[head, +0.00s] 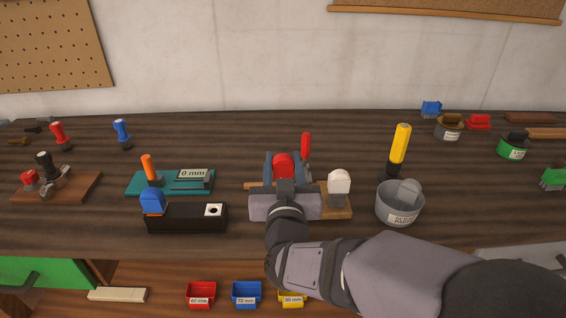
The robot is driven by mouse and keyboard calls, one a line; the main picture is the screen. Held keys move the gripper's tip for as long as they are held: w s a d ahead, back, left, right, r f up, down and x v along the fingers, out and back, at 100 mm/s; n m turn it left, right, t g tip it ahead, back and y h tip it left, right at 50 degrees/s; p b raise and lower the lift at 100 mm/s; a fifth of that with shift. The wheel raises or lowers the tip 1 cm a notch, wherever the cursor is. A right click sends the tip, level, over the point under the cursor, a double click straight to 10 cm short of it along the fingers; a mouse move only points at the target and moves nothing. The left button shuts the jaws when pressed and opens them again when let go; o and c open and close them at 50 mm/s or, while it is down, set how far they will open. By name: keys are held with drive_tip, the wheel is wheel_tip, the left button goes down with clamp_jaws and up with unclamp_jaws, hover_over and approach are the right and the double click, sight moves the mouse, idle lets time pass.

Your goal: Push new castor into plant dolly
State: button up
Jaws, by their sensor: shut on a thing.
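My gripper (284,168) is over the wooden board (346,212) at the middle of the bench. It is shut on a red rounded piece (284,165), which shows between its grey-blue fingers. I take this piece for the castor, but its lower part is hidden by my gripper. A white rounded piece (339,182) stands upright at the board's right end. The board may be the plant dolly; my gripper covers most of it. I cannot tell whether the red piece touches the board.
A red-handled tool (306,146) stands just behind my gripper. A grey bucket (399,205) and a yellow handle (399,144) are at the right. A black block (187,218) with a blue piece (152,200) and a teal gauge board (170,183) are at the left.

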drive_tip(key=shift+f+b, duration=1.8)
drive_tip(key=shift+f, duration=0.3)
drive_tip(key=o, duration=1.2)
wheel_tip(320, 180, up, 10)
drive_tip(key=p, duration=0.2)
drive_tip(key=shift+p, duration=0.35)
